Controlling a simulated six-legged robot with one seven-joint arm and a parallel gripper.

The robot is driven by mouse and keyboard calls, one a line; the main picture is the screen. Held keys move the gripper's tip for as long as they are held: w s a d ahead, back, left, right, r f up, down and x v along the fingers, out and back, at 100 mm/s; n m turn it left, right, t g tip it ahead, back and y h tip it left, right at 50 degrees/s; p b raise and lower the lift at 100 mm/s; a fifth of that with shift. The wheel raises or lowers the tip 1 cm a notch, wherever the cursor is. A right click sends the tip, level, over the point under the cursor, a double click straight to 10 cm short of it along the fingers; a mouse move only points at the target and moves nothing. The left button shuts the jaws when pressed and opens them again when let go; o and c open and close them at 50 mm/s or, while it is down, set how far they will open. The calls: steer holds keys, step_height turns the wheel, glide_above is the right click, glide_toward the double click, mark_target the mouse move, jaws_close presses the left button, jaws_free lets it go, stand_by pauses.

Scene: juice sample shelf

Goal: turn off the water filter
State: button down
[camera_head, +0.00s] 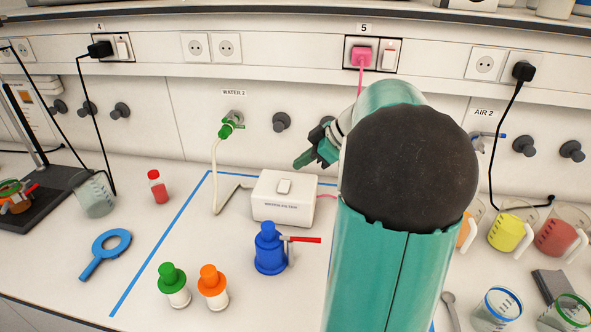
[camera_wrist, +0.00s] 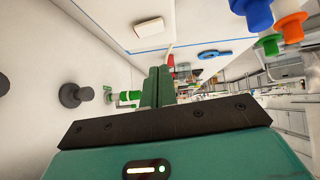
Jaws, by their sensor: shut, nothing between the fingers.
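The water filter (camera_head: 287,197) is a white box with a light rocker switch (camera_head: 284,187) on top. It stands on the bench inside the blue tape lines, with a pale hose at its left and a pink cord at its right. A white box with a switch, seemingly the filter, also shows in the wrist view (camera_wrist: 148,27). My gripper (camera_head: 300,163) is above and behind the filter, near the back wall, apart from it. In the wrist view its fingers (camera_wrist: 158,76) are together and hold nothing. The green WATER 2 tap (camera_head: 227,129) is on the wall to the left.
A pink plug (camera_head: 361,57) sits in socket 5 beside a white wall switch (camera_head: 389,56). A blue container with a red handle (camera_head: 270,249) stands in front of the filter. Green (camera_head: 173,284) and orange-capped bottles (camera_head: 212,287) stand nearer. A blue ring tool (camera_head: 106,252) lies left.

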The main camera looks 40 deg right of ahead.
steer(key=v, duration=0.5)
steer(key=shift+s+r, duration=0.1)
steer(key=shift+r, duration=0.15)
steer(key=shift+d, duration=0.1)
